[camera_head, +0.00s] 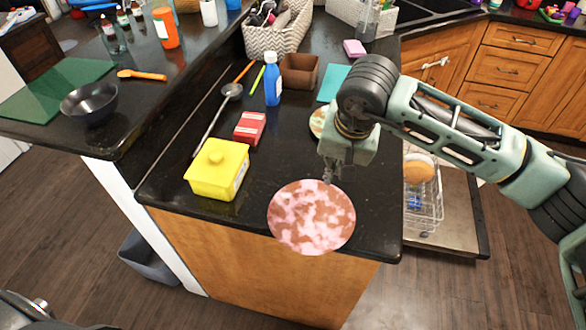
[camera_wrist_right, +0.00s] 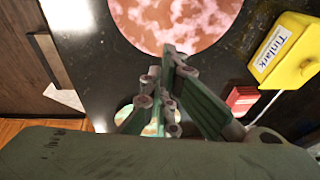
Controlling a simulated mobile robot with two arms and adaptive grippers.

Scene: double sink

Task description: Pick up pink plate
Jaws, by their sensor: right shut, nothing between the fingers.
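The pink plate (camera_head: 311,218) is round with a mottled pink and brown surface. It lies on the black counter near the front edge, and its front rim reaches past that edge in the head view. My right gripper (camera_head: 329,176) points down just behind the plate's far rim and is shut and empty. In the right wrist view, the plate (camera_wrist_right: 175,25) is at the top, partly cut off by the frame, and the shut fingers (camera_wrist_right: 172,60) overlap its rim in the picture. I cannot tell whether they touch it. My left gripper is not in view.
A yellow lidded box (camera_head: 217,172) stands left of the plate, with a red box (camera_head: 249,128) and blue bottle (camera_head: 272,80) behind. Another plate (camera_head: 317,122) is partly hidden behind my right arm. An open dishwasher rack (camera_head: 424,190) lies to the right.

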